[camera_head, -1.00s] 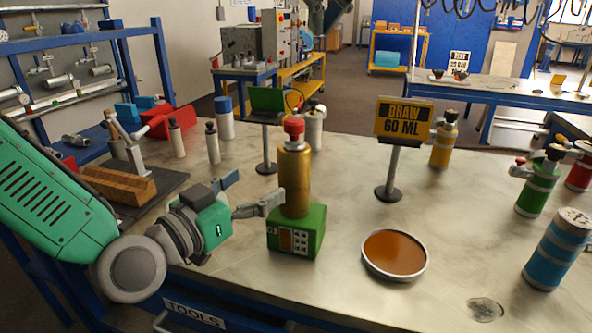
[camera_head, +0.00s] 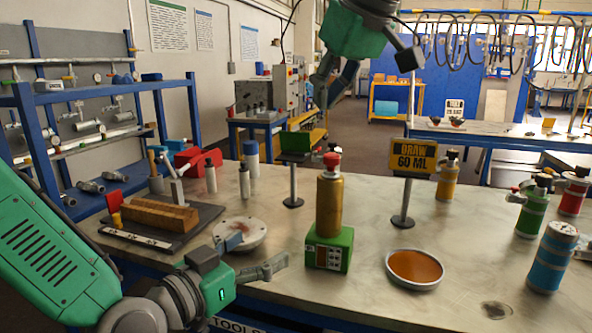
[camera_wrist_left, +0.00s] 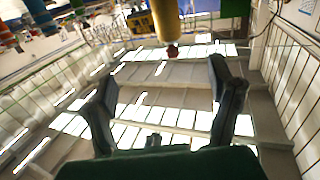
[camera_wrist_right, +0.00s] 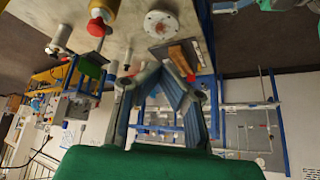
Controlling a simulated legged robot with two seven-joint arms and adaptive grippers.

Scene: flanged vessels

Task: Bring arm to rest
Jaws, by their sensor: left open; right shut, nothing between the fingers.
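My left gripper (camera_head: 257,256) is open and empty at the near edge of the bench, left of and apart from a gold bottle (camera_head: 329,203) with a red cap. The bottle stands upright on a green box (camera_head: 329,250). In the left wrist view the open fingers (camera_wrist_left: 162,76) have nothing between them, and the gold bottle (camera_wrist_left: 166,20) shows beyond. My right gripper (camera_head: 335,83) hangs high at the top, above the back of the bench. In the right wrist view its fingers (camera_wrist_right: 173,70) are shut and empty.
A round flanged plate (camera_head: 252,234) lies behind my left gripper. A wooden block (camera_head: 155,214) sits on a dark mat at left. A brown dish (camera_head: 415,268), a "DRAW 60 ML" sign (camera_head: 413,158) and blue, green and yellow vessels (camera_head: 553,257) stand right. Front-middle bench is bare.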

